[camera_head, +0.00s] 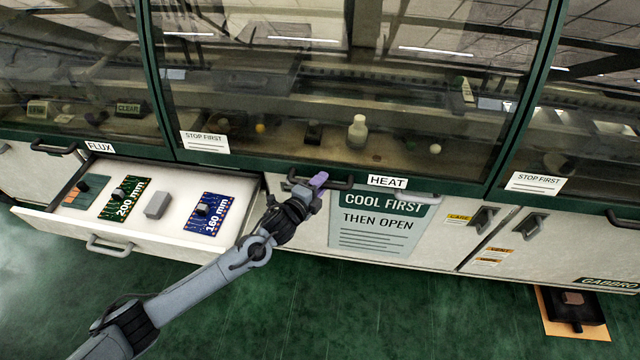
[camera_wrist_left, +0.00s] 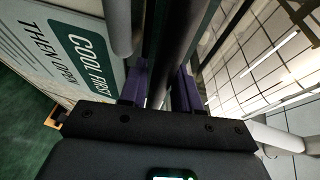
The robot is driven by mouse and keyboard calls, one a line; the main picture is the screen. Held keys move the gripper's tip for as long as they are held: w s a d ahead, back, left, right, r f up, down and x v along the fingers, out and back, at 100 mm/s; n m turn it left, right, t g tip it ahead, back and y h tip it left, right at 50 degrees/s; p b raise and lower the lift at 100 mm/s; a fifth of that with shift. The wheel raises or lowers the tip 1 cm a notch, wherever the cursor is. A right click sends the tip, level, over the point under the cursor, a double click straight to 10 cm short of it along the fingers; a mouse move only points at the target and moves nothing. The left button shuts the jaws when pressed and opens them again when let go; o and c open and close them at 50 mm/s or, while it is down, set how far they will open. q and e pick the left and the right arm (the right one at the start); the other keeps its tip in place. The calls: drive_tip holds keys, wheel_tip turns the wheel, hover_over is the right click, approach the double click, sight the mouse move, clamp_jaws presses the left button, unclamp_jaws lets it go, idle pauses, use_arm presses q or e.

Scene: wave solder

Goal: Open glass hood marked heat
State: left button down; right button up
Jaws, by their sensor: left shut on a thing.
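The glass hood marked HEAT (camera_head: 400,80) is the middle hood in the head view, with a green frame and its lower edge down. Its dark bar handle (camera_head: 340,184) sits on the lower green rail, left of the HEAT label (camera_head: 387,182). My left gripper (camera_head: 319,180), with purple fingertips, is at this handle and shut on it. In the left wrist view a dark bar (camera_wrist_left: 178,60) runs between the two purple fingers. My right gripper is in neither view.
An open drawer (camera_head: 60,221) with boards marked 200 mm and 160 mm juts out at left, near my left arm. A COOL FIRST THEN OPEN sign (camera_head: 378,225) hangs below the handle. An orange mat (camera_head: 572,314) lies on the green floor at right.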

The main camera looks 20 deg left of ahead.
use_arm(q)
drive_tip(key=w+r+p, duration=0.2)
drive_tip(key=r+p, duration=1)
drive_tip(key=r, duration=0.7)
drive_tip(key=w+r+p, duration=0.1)
drive_tip(key=r+p, duration=1.1)
drive_tip(key=r, duration=0.7)
drive_tip(key=shift+w+a+r, duration=0.2)
drive_tip(key=shift+w+a, duration=0.15)
drive_tip(key=c, duration=0.9)
unclamp_jaws()
drive_tip(key=shift+f, duration=0.15)
